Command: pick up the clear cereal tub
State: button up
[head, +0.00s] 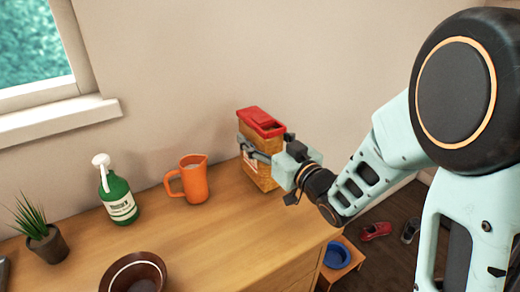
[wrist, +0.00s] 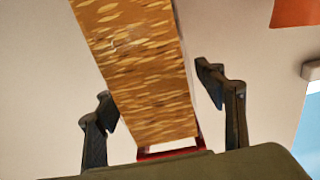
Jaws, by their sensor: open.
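The clear cereal tub (head: 258,174) stands upright on the wooden counter near its right end, against the back wall. It has a red lid (head: 262,121) and is full of brown cereal. My gripper (head: 261,154) is at the tub's upper part, with its fingers open around it. In the wrist view the tub (wrist: 142,75) passes between the two open fingers of my gripper (wrist: 155,100), with a gap visible on each side. The tub's right side is partly hidden behind my gripper in the head view.
An orange pitcher (head: 194,180) stands to the left of the tub. Further left are a green spray bottle (head: 119,198), a potted plant (head: 46,244) and a brown bowl (head: 134,274). A stool with a blue bowl (head: 337,256) and shoes (head: 376,231) are on the floor at right.

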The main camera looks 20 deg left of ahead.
jog(key=shift+w+a, duration=0.2)
jog(key=c, duration=1.5)
jog(key=shift+r, duration=0.15)
jog(key=shift+c, duration=0.2)
